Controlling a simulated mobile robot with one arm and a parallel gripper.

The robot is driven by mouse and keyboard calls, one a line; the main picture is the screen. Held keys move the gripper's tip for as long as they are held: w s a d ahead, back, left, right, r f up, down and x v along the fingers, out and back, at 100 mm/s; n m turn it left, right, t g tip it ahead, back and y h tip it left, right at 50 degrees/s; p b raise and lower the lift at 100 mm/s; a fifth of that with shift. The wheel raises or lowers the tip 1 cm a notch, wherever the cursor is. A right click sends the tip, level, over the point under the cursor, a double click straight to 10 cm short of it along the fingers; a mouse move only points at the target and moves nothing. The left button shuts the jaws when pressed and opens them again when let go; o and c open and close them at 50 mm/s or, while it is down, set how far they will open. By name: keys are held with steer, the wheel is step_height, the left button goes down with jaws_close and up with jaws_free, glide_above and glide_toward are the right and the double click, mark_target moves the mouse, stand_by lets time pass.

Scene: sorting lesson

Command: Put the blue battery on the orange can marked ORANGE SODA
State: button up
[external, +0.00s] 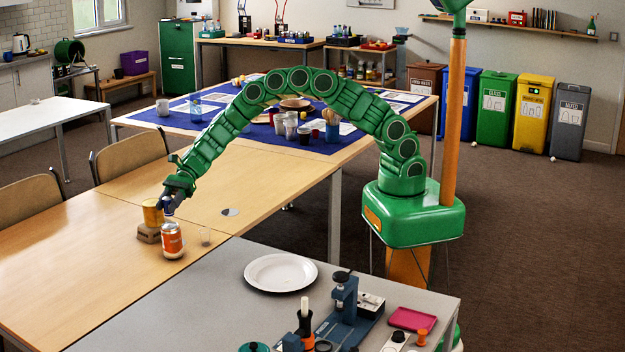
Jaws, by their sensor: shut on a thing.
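The orange can (172,243) stands upright on the light wooden table, with a pale top and small marking that I cannot read. My gripper (168,199) is shut on the small blue battery (168,208), just above the can's top in the picture. The gripper's dark fingers hide part of the battery. I cannot tell from this one view whether the battery touches the can or is directly over it.
A yellow can (152,212) sits on a brown block (147,236) close behind the orange can. A white plate (281,273) lies on the grey table. The wooden table's left part is clear.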

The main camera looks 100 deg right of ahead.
steer(key=shift+w+f, duration=0.15)
steer(key=shift+f, duration=1.5)
steer(key=shift+f, duration=0.1)
steer(key=o, duration=1.1)
steer(key=shift+s+d+r, duration=0.25)
steer(key=shift+d+r, duration=0.05)
steer(key=shift+d, duration=0.05)
steer(key=v, duration=1.1)
